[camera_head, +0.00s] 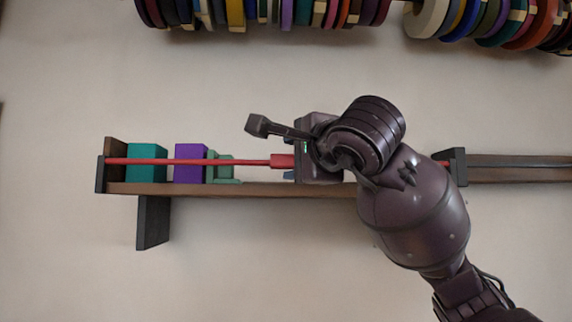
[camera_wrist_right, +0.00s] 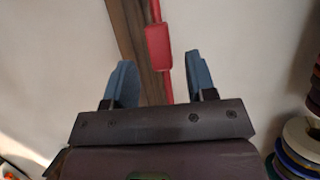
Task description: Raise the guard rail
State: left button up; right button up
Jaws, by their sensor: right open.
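The guard rail (camera_head: 232,162) is a thin red bar that runs level along the front of a wooden shelf (camera_head: 250,190). It has a thicker red grip block (camera_head: 283,161) near its middle, which also shows in the right wrist view (camera_wrist_right: 159,45). My right gripper (camera_head: 289,174) is at the rail, just right of the block, and my arm hides part of the rail. In the wrist view its two blue fingers (camera_wrist_right: 159,62) are apart, one on each side of the block's near end, with gaps on both sides. My left gripper is not in view.
On the shelf behind the rail stand a teal box (camera_head: 147,162), a purple box (camera_head: 189,163) and a green object (camera_head: 220,167). Dark end brackets (camera_head: 456,167) hold the rail. Colourful spools (camera_head: 260,12) hang above. The wall between is clear.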

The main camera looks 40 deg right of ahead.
jog(key=shift+s+a, duration=0.25)
jog(key=shift+s, duration=1.25)
jog(key=shift+s+a, duration=0.2)
jog(key=shift+s, duration=1.25)
